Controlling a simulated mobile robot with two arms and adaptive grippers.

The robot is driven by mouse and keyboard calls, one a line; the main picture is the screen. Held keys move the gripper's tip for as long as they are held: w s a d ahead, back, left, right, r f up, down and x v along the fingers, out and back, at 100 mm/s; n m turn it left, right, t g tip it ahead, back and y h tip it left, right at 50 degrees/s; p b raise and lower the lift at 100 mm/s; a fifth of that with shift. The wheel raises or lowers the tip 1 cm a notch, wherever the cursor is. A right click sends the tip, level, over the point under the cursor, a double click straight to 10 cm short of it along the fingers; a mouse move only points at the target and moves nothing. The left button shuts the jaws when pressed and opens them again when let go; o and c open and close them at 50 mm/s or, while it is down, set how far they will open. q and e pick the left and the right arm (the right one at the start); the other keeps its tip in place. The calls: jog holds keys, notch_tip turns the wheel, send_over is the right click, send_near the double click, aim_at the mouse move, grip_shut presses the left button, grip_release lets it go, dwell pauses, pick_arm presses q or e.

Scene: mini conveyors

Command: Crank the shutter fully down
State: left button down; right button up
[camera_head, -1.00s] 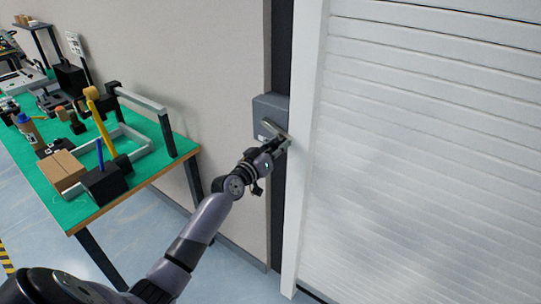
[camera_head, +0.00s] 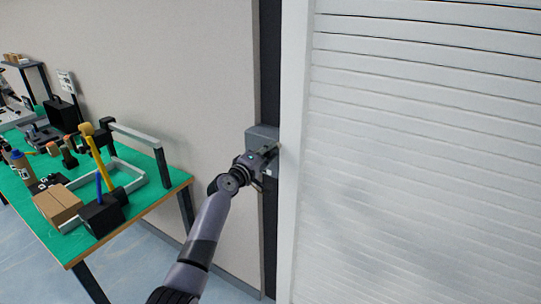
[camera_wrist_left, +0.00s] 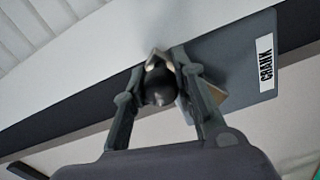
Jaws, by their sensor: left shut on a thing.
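The white slatted shutter (camera_head: 420,160) fills the right of the head view; its bottom edge is out of view. The grey crank box (camera_head: 259,132) is mounted on a dark post left of the shutter frame. In the left wrist view the box (camera_wrist_left: 235,70) carries a "CRANK" label. My left gripper (camera_head: 270,152) is at the front of the box. In the left wrist view it is shut on the dark, rounded crank handle (camera_wrist_left: 158,84), with a finger on each side. The gripper hides most of the crank arm in the head view. My right gripper is not in view.
A green-topped workbench (camera_head: 160,204) stands at the left with a cardboard box (camera_head: 58,205), a yellow-handled mallet (camera_head: 95,150) and other tools. A white frame column (camera_head: 292,200) runs beside the shutter. Open floor lies below the bench.

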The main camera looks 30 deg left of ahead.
pick_arm(q)
jog(key=shift+w+a+r+n+p, duration=0.1)
jog(key=shift+a+r+n+p, duration=0.4)
jog(key=shift+n, duration=0.5)
jog(key=shift+a+r+n+p, duration=0.3)
jog(key=shift+a+r+n, duration=0.4)
jog(key=shift+n, duration=0.3)
jog(key=shift+r, duration=0.1)
jog(key=c, duration=1.3)
grip_release()
jog(key=shift+d, duration=0.1)
jog(key=shift+f, duration=0.2)
jog(key=s, duration=1.2)
jog(key=shift+a, duration=0.45)
